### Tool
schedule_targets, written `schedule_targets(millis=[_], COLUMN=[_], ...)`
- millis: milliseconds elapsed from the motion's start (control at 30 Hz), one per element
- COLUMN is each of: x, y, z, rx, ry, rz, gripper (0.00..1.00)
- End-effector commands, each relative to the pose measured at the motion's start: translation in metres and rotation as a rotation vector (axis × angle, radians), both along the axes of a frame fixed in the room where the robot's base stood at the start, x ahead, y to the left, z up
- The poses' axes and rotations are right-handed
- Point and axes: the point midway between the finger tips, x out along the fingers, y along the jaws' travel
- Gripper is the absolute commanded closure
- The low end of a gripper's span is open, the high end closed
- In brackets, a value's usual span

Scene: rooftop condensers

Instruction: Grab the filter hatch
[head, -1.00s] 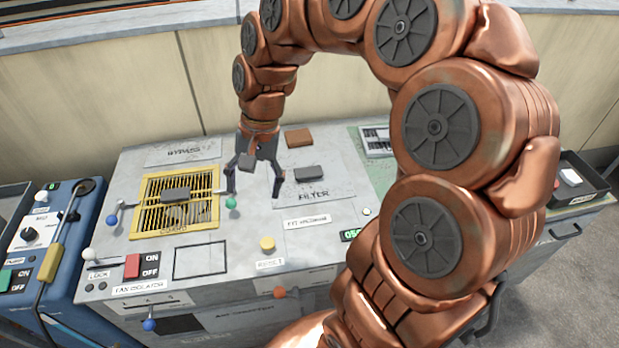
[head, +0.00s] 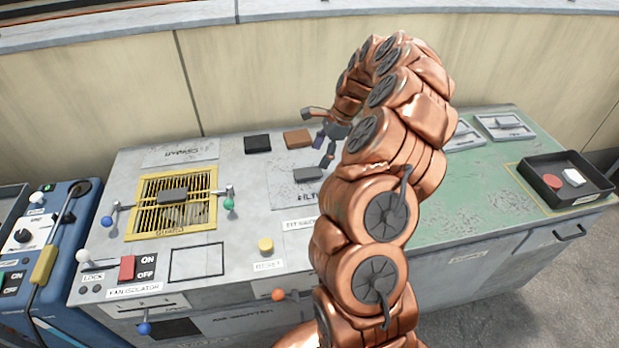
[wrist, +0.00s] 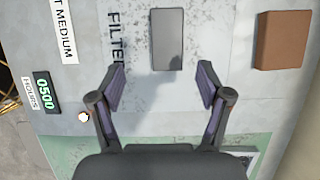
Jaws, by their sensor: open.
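The filter hatch (head: 283,190) is a worn grey panel marked FILTER on the console top, with a dark grey block handle (head: 308,174) at its middle. In the wrist view the handle (wrist: 167,40) stands upright in the picture, just beyond my fingertips and roughly between their lines. The hatch panel (wrist: 190,85) also shows there, with its FILTER lettering on the left. My gripper (head: 322,152) is open and empty at the hatch's right rear side, close to the handle. In the wrist view my gripper's two fingers (wrist: 162,82) are spread apart. My arm hides the hatch's right part in the head view.
A brown block (head: 297,138) and a black block (head: 257,144) lie behind the hatch. Left is the yellow guard grille (head: 146,200) with its own handle and levers. A yellow button (head: 265,245) is in front. A black tray (head: 590,190) stands far right.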

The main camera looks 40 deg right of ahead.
Motion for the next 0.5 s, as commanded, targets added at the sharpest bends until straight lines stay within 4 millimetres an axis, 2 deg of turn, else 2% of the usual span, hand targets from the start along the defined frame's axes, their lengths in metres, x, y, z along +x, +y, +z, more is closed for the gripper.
schedule_targets(millis=[233, 500], x=[0.002, 0.010], y=[0.006, 0.011], z=[-0.021, -0.035], rx=[0.005, 0.001], ry=[0.008, 0.005], rz=[-0.010, -0.009], gripper=[0.23, 0.23])
